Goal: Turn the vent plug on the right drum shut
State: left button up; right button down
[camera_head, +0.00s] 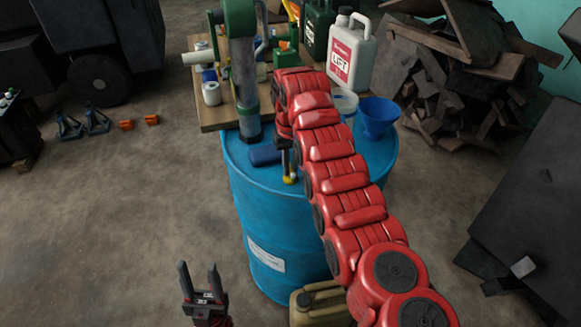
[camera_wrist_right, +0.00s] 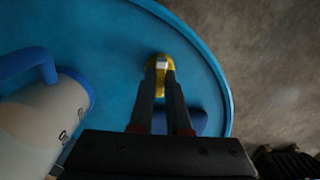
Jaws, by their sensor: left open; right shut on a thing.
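A blue drum (camera_head: 262,225) stands in front of me, its top partly hidden by my right arm. A small yellow vent plug (camera_head: 290,179) is near the drum top's front edge; the right wrist view shows the yellow plug (camera_wrist_right: 160,88) with a pale tip. My right gripper (camera_head: 288,170) reaches down over the drum top and is shut on the plug; in the wrist view its two dark fingers (camera_wrist_right: 160,72) lie on either side of it. My left gripper (camera_head: 199,272) is open and empty, pointing up in front of the drum. I cannot tell the plug's turn angle.
On the drum are a green-and-grey pump (camera_head: 245,85), a dark blue cylinder (camera_head: 265,156), a blue funnel (camera_head: 378,117) and a pale jug (camera_wrist_right: 35,125). A wooden board (camera_head: 212,118) with containers adjoins behind. A tan canister (camera_head: 318,304) stands in front. Floor left is mostly clear.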

aim_at(291, 168)
dwell(0.3)
jog(key=c, duration=0.9)
grip_release()
jog(key=shift+r, duration=0.55)
notch_tip(291, 168, up, 6)
jog(key=shift+r+p, duration=0.1)
jog(key=shift+p, duration=0.7)
notch_tip(291, 168, up, 10)
jog(key=p, duration=1)
jog(key=shift+p, duration=0.3)
